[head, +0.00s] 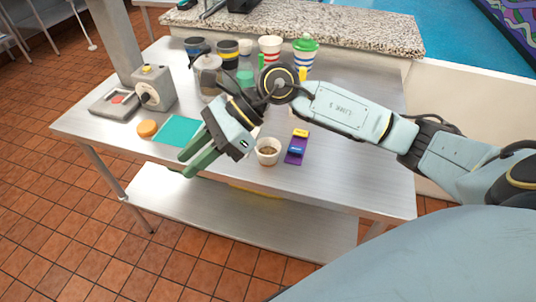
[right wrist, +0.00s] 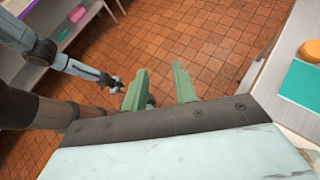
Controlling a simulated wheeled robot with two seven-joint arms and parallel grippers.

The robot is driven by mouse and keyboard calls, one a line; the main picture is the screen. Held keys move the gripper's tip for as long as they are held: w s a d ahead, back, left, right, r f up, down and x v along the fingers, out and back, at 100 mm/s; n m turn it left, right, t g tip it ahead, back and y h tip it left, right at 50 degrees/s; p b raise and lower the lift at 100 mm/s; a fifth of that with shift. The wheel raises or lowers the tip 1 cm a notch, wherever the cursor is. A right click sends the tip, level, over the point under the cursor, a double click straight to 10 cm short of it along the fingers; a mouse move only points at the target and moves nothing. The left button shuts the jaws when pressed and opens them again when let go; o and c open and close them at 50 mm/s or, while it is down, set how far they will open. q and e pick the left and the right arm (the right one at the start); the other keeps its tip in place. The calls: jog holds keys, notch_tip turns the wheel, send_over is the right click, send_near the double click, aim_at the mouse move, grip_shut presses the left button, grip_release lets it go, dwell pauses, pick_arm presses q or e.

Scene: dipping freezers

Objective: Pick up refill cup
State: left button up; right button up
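No cup in view is plainly marked as the refill cup. A small white cup (head: 268,152) with brown contents stands near the table's front edge. Other cups stand at the back: a red-and-white striped one (head: 270,46), a green-white-blue one (head: 305,55), a black one with a yellow band (head: 228,52) and a dark blue-topped one (head: 196,47). My right gripper (head: 192,160) is over the table's front edge, left of the white cup and apart from it. Its green fingers are apart and empty in the right wrist view (right wrist: 160,86). My left gripper (right wrist: 117,83) shows small at the left there.
The steel table (head: 340,185) has a lower shelf. A teal mat (head: 178,131), an orange disc (head: 147,129) and a grey machine (head: 153,85) are at left. A glass pot (head: 208,78) stands behind my gripper. A purple tray (head: 295,158) lies right of the white cup.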

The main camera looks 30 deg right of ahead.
jog(key=w+d+f+n+h, duration=0.25)
jog(key=d+h, duration=0.35)
jog(key=d, duration=0.4)
jog(key=h, duration=0.6)
send_near(275, 153)
jog(key=shift+t, duration=0.3)
jog(key=shift+w+d+f+p, duration=0.1)
jog(key=shift+f+p, duration=0.05)
jog(key=shift+f, duration=1.3)
jog(key=shift+w+a+f+p, duration=0.1)
jog(key=shift+w+f+p, duration=0.1)
jog(key=shift+f, duration=1.2)
jog(key=shift+w+d+f+p, duration=0.1)
jog(key=shift+f+p, duration=0.05)
jog(key=shift+f, duration=1.3)
jog(key=shift+s, duration=0.1)
jog(key=shift+c, duration=0.3)
grip_shut()
